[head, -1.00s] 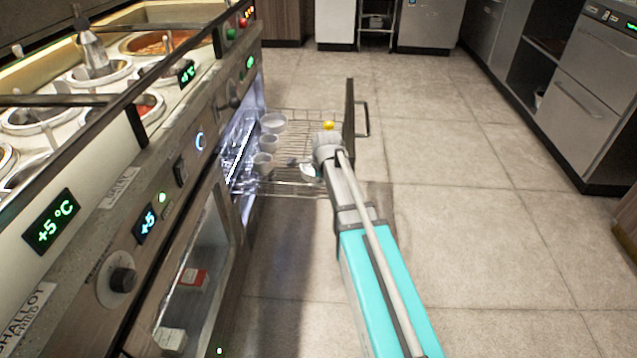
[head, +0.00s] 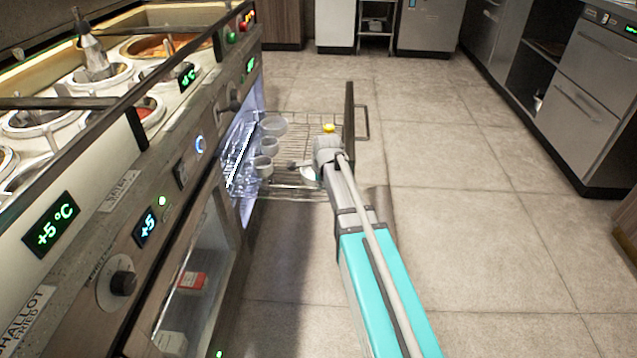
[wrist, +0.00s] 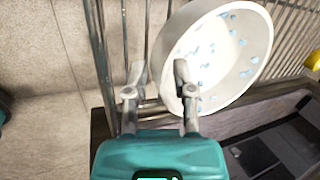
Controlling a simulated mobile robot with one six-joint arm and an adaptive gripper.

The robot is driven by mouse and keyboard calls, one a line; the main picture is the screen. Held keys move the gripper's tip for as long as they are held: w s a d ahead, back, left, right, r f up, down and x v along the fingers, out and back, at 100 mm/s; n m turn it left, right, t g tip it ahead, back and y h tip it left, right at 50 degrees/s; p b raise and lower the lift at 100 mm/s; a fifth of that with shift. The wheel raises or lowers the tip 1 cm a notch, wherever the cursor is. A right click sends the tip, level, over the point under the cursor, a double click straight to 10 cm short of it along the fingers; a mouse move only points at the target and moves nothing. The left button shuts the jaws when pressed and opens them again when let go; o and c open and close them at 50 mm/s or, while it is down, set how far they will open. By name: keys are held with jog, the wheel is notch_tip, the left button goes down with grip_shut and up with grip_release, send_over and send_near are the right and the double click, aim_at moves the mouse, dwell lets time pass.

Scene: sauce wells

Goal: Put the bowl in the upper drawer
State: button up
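A white bowl with blue specks (wrist: 222,50) fills the upper middle of the wrist view, tilted, over the bars of a wire rack. It is small and partly hidden beside my arm's end in the head view (head: 308,173). My gripper (wrist: 160,72) has its two fingers apart. The bowl's near rim lies between them, one finger over the inside and one outside; I cannot tell whether they touch it. The pulled-out wire drawer (head: 300,128) has a dark front panel (head: 349,120) with a handle. My arm's end hides part of this drawer.
Several pale cups and bowls (head: 268,146) stand at the drawer's cabinet side. A yellow object (head: 329,128) is near its front. The counter with sauce wells (head: 90,75) runs along the left. The tiled floor (head: 480,220) to the right is clear.

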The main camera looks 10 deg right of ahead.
jog(key=p+v, duration=1.1)
jog(key=v, duration=0.1)
dwell(0.5)
dwell(0.7)
jog(key=s+a+n+g, duration=0.1)
jog(key=s+n+g, duration=0.1)
jog(key=s+n, duration=0.7)
jog(key=s+a+f+n+g, duration=0.1)
jog(key=s+a+n+g, duration=0.1)
jog(key=s+n, duration=0.8)
jog(key=shift+a+n+h, duration=0.2)
jog(key=shift+n+h, duration=0.1)
